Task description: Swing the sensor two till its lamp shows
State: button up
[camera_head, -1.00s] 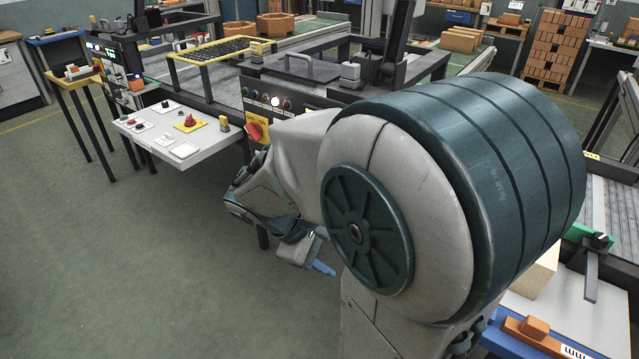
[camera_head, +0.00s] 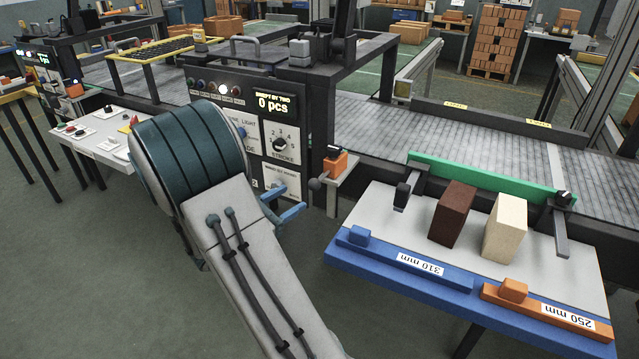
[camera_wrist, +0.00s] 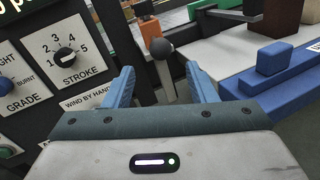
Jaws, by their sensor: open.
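No label reading "sensor two" is legible. An orange block with a black head (camera_head: 335,163), possibly a sensor, sits on a pale bracket beside the machine panel; its orange body also shows in the wrist view (camera_wrist: 150,29). I cannot make out a lit lamp on it. A dark ball-ended lever (camera_wrist: 162,50) stands in front of it, and its ball shows in the head view (camera_head: 315,184). My gripper (camera_wrist: 162,84) is open, its blue fingers either side of the lever's line, with the ball beyond the tips. In the head view my gripper (camera_head: 283,204) is partly hidden by my arm.
The control panel (camera_head: 262,92) has a "0 pcs" display, a stroke dial (camera_head: 280,143) and a row of lamps. At right, a blue-edged table (camera_head: 350,258) carries a brown block (camera_head: 452,213), a cream block (camera_head: 505,228) and a green fence (camera_head: 480,180). Open floor lies at left.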

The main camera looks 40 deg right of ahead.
aim_at(320, 180)
jog(key=d, duration=0.7)
jog(key=w+d, duration=0.1)
jog(key=d, duration=0.3)
grip_shut()
jog(key=shift+w+a, duration=0.1)
